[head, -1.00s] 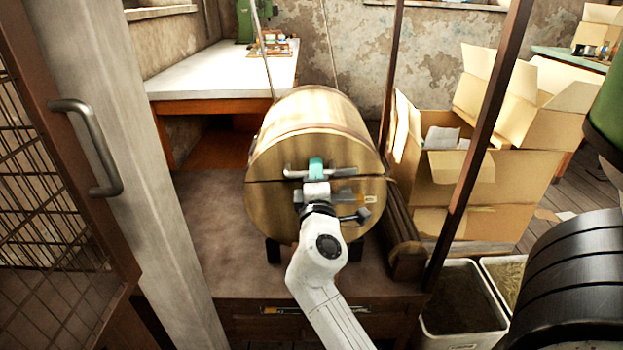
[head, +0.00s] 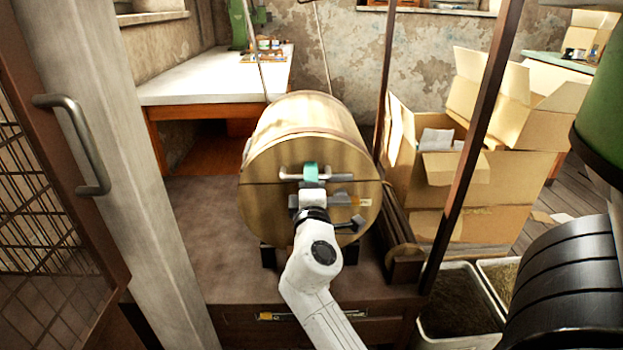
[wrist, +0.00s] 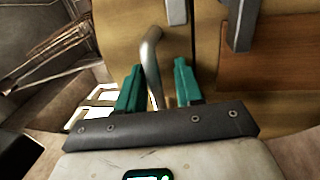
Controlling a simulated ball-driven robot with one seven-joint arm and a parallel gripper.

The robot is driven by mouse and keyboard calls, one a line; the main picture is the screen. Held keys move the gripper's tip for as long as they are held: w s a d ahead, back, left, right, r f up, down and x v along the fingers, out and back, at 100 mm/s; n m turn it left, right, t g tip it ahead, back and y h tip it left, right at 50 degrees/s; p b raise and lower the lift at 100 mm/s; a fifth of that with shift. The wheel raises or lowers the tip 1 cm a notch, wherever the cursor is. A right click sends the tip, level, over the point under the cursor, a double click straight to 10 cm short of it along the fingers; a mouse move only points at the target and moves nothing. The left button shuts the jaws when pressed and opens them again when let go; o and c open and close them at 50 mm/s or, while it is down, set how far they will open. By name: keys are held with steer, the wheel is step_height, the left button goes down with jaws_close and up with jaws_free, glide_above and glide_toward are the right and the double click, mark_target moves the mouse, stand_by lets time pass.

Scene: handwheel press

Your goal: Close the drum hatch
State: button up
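The wooden drum (head: 310,115) lies on its side on the bench, its round front facing me. A seam crosses the front; I take the upper panel (head: 268,165) to be the hatch. It looks about flush with the lower part, but a small gap cannot be ruled out. A grey bar handle (wrist: 152,50) stands out from this panel. My gripper (wrist: 158,88) is at the front of the drum, its teal fingers on either side of the handle with space visible between. It also shows in the head view (head: 311,172), where it hides part of the seam.
Dark latch pieces (head: 350,222) stick out on the drum's lower front. A rusty post (head: 470,150) and cardboard boxes (head: 480,180) stand to the right. A grey pillar (head: 105,130) and a mesh door (head: 40,220) stand at left. The brown bench top (head: 205,225) left of the drum is clear.

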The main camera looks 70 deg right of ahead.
steer(key=shift+a, duration=0.1)
steer(key=v, duration=1)
steer(key=shift+a, duration=0.3)
steer(key=shift+s+f, duration=0.1)
steer(key=s+a+f+m+g+y, duration=0.1)
steer(key=a+f+m+y, duration=0.15)
steer(key=f+y, duration=0.45)
steer(key=s+a+f+m+g+y, duration=0.1)
steer(key=a+f+m+g+y, duration=0.15)
steer(key=f, duration=0.85)
steer(key=s+a+f+g+y, duration=0.1)
steer(key=s+a+f+y, duration=0.1)
steer(key=a+f+y, duration=0.45)
steer(key=s+a+f+g+y, duration=0.2)
steer(key=s+a+f+y, duration=0.15)
steer(key=a, duration=0.65)
step_height(320, 180, up, 28)
steer(key=p, duration=2.7)
steer(key=shift+w+d+f+n+t+h+p, duration=0.25)
steer(key=shift+w+d+n+t+h+p, duration=0.1)
steer(key=shift+w+h, duration=0.15)
